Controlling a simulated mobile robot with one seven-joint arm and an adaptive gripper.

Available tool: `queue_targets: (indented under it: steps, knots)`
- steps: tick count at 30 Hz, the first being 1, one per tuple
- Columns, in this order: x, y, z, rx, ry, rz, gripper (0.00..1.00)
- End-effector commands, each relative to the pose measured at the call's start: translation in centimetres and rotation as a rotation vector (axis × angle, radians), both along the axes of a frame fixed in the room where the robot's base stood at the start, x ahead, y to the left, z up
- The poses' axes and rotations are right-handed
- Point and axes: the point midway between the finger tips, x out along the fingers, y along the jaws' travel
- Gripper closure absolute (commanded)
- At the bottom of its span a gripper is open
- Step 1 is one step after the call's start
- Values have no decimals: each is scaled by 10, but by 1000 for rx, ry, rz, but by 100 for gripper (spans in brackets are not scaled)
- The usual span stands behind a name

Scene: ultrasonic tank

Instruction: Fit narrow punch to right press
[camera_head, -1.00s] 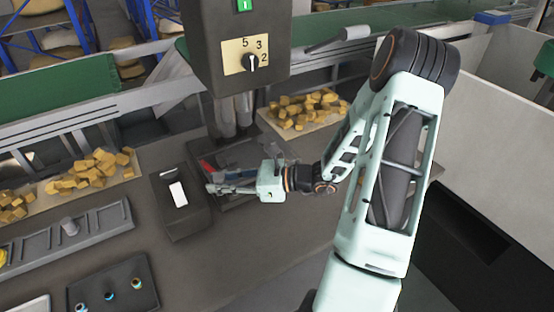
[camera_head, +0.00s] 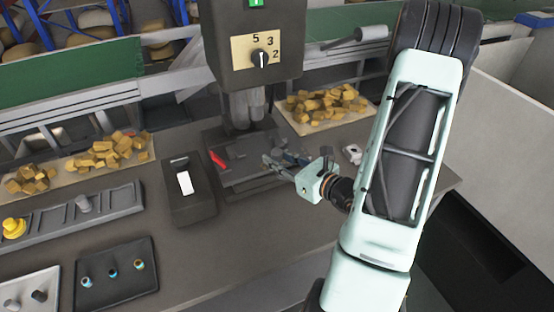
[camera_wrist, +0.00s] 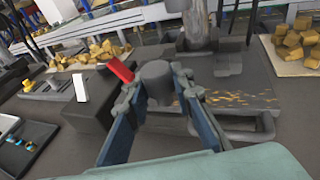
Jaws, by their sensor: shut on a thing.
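My gripper (camera_head: 276,163) is over the bed of the press (camera_head: 262,50), pointing to the back left. In the wrist view its fingers (camera_wrist: 157,95) are shut on a dark grey cylinder, apparently the narrow punch (camera_wrist: 156,78). The punch stands roughly upright between the fingertips; its lower end is hidden. In the head view it is too small to make out. The press has a dial marked 5, 3, 2 and a grey ram (camera_head: 246,108) above the bed (camera_head: 228,182); the ram also shows in the wrist view (camera_wrist: 197,25), beyond the punch.
A dark box with a white switch (camera_head: 185,183) stands left of the press bed. A red piece (camera_head: 217,159) lies by the bed. A grey rack (camera_head: 112,205), a dark tray with ringed parts (camera_head: 120,285) and piles of yellow blocks (camera_head: 325,103) are around.

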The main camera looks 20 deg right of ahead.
Motion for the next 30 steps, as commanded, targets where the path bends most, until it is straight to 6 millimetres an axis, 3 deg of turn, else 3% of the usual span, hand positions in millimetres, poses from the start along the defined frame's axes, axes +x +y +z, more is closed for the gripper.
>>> queue_targets:
  steps: [30]
  knots:
    - [103,1,0,0,-2,4,100]
